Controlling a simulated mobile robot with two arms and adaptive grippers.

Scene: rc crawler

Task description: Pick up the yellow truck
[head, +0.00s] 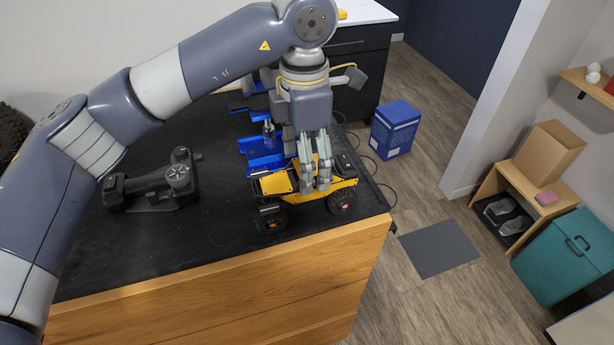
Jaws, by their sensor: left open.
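The yellow truck (273,186) stands on its black wheels on the dark tabletop, close to the front right corner. My left gripper (316,188) points down over the middle of the truck, with its grey fingers in front of or around part of the yellow body. The fingers hide the middle of the truck, and I cannot tell whether they touch it. My left arm arches in from the left above the table. My right gripper is not in view.
A blue stand (258,152) is right behind the truck. A black handheld controller (154,187) lies to the left on the tabletop (125,245). The tabletop front centre is clear.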

